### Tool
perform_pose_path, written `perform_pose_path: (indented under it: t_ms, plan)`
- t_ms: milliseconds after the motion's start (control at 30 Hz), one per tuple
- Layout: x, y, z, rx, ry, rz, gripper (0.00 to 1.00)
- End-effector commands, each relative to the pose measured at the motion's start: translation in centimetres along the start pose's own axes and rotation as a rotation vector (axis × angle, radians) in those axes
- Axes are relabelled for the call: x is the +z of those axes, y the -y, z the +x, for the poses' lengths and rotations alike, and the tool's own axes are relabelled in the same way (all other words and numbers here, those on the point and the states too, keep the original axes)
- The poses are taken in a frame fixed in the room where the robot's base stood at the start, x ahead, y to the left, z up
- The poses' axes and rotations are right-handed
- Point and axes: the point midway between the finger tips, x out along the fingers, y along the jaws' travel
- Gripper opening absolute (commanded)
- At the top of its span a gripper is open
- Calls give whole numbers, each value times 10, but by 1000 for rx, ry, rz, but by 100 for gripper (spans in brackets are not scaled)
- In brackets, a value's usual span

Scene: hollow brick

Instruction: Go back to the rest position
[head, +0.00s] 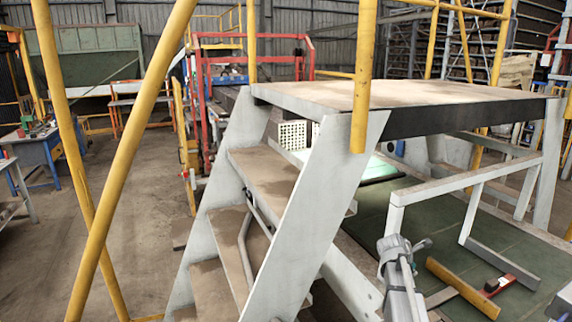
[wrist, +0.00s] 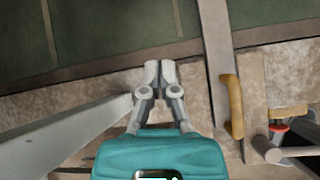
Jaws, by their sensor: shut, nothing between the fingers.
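My gripper (wrist: 160,72) shows in the wrist view, with its two grey fingertips close together and nothing between them. It is over a worn, pale brown surface (wrist: 80,103), close to the edge of a dark green panelled surface (wrist: 110,30). I cannot tell how high above them it is. In the head view, a grey jointed part at the lower right looks like my arm, but I cannot make out the fingertips there. A pale block with a grid of holes (head: 292,135) is partly hidden behind the steps.
Grey metal steps (head: 265,165) with a platform (head: 390,96) stand in the middle of the head view. Yellow rails (head: 128,170) cross the left side. A grey frame (head: 455,180) stands on the green surface at the right. Open concrete floor (head: 150,225) lies left of the steps.

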Motion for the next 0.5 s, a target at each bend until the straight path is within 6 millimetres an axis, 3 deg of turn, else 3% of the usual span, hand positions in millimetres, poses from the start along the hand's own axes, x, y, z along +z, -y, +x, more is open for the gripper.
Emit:
perform_pose_path:
  t_ms: [500]
  plan:
    - [-104,36,-61,-92,-242,692,0]
